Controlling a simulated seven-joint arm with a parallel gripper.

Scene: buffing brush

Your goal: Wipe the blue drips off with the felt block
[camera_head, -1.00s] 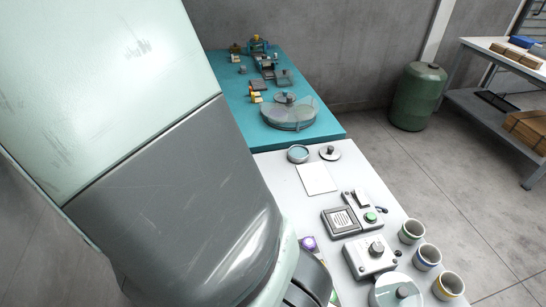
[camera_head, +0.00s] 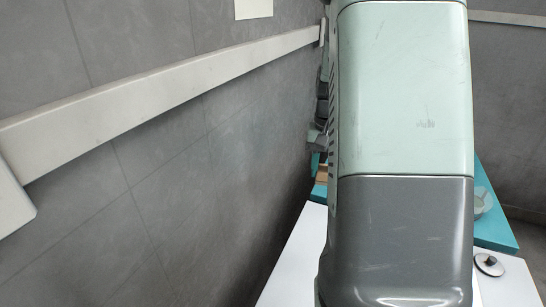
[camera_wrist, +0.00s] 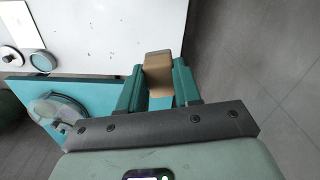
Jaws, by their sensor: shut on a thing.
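My gripper (camera_wrist: 157,75) shows in the wrist view with its two green fingers shut on a tan block (camera_wrist: 158,64), which looks like the felt block. The block's end sticks out past the fingertips, over the edge of a white tabletop (camera_wrist: 95,48). Whether it touches the top I cannot tell. Several small dark specks (camera_wrist: 110,43) lie scattered on the white top; they may be the drips, but their colour is not clear.
A teal table (camera_wrist: 98,90) adjoins the white top and carries a clear round cover (camera_wrist: 55,108). A teal-filled round dish (camera_wrist: 36,64) and a knobbed disc (camera_wrist: 11,56) sit at the white top's left. In the head view a grey wall (camera_head: 170,150) with a pale rail (camera_head: 150,88) stands left.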

